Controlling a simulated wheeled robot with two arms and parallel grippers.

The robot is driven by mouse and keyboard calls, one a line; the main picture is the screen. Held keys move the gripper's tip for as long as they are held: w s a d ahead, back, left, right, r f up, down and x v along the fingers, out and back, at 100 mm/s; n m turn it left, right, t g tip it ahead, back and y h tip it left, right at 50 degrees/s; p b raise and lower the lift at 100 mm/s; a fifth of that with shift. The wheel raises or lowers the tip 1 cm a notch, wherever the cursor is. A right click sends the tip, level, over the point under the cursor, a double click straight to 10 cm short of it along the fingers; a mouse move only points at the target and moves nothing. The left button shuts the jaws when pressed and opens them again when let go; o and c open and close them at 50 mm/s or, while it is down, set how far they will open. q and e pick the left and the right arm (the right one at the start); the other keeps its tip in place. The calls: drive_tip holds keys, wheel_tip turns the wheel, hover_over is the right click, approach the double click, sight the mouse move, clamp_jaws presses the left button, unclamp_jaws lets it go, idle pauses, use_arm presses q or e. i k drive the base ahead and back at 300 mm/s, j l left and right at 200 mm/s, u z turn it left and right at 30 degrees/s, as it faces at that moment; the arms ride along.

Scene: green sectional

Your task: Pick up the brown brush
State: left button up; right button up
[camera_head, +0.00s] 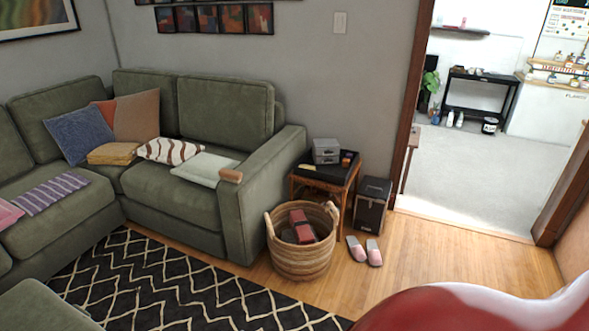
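A small brown object that looks like the brush (231,175) lies on the green sectional (180,190). Neither of my grippers shows in the head view, and nothing is seen touching the brush.
A woven basket (302,262) with red items stands before a side table (324,184). A dark box (371,206) and pink slippers (365,251) are beside them. A patterned rug (150,280) lies before the sofa. A glossy red and white surface (480,308) blocks the lower right.

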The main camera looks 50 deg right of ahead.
sight(231, 175)
drive_tip(key=z, duration=1)
drive_tip(key=u, duration=0.95)
drive_tip(key=i+l+z, duration=0.1)
drive_tip(key=i+l, duration=0.4)
drive_tip(key=i+l+z, duration=0.1)
drive_tip(key=i+l, duration=0.4)
drive_tip(key=i+l+z, duration=0.1)
drive_tip(key=i+l, duration=0.4)
drive_tip(key=i+l+z, duration=0.1)
drive_tip(key=i+l, duration=0.3)
drive_tip(key=i, duration=0.15)
drive_tip(key=i+l+z, duration=0.1)
drive_tip(key=i+l, duration=0.25)
drive_tip(key=i, duration=0.2)
